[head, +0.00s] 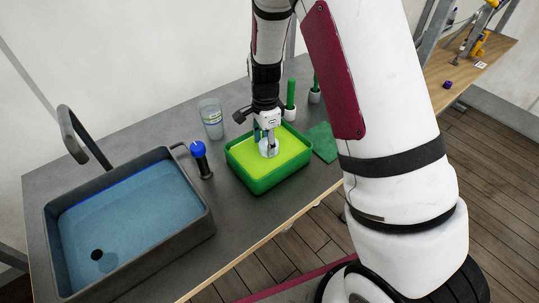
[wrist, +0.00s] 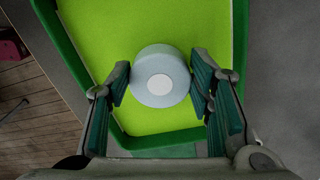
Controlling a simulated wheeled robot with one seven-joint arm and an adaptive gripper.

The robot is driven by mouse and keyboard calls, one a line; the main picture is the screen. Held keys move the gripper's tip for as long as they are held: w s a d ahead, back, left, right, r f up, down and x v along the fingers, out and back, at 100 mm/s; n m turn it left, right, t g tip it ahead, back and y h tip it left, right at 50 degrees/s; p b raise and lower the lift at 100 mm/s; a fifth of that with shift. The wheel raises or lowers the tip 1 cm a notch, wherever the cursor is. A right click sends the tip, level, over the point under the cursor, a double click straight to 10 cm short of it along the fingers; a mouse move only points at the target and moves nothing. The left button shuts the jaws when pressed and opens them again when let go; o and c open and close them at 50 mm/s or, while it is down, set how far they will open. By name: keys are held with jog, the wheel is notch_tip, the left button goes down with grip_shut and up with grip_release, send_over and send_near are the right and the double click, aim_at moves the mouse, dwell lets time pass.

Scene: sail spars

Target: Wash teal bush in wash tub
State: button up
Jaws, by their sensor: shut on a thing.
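The bush (wrist: 178,92) is a short, pale blue-grey round piece with a white disc on its top face. In the wrist view it sits between the two fingers of my gripper (wrist: 160,82), which is shut on it. In the head view the bush (head: 269,150) shows pale below my gripper (head: 267,140). It is over or in the green tub (head: 268,184), which holds bright yellow-green liquid. The tub's green wall also shows in the wrist view (wrist: 78,62). I cannot tell whether the bush's underside is below the liquid surface.
A grey sink (head: 190,234) with blue water and a tap (head: 85,138) stands at left. A blue-topped dark bottle (head: 202,160), a clear glass (head: 211,122), green sticks in white holders (head: 290,95) and a green cloth (head: 323,142) surround the tub. Bare counter (head: 228,210) lies in front.

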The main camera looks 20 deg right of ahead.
aim_at(266, 144)
jog(key=shift+r+p, duration=0.85)
jog(key=shift+r, duration=2.2)
notch_tip(266, 144, up, 4)
jog(key=shift+p, duration=0.5)
dwell(0.6)
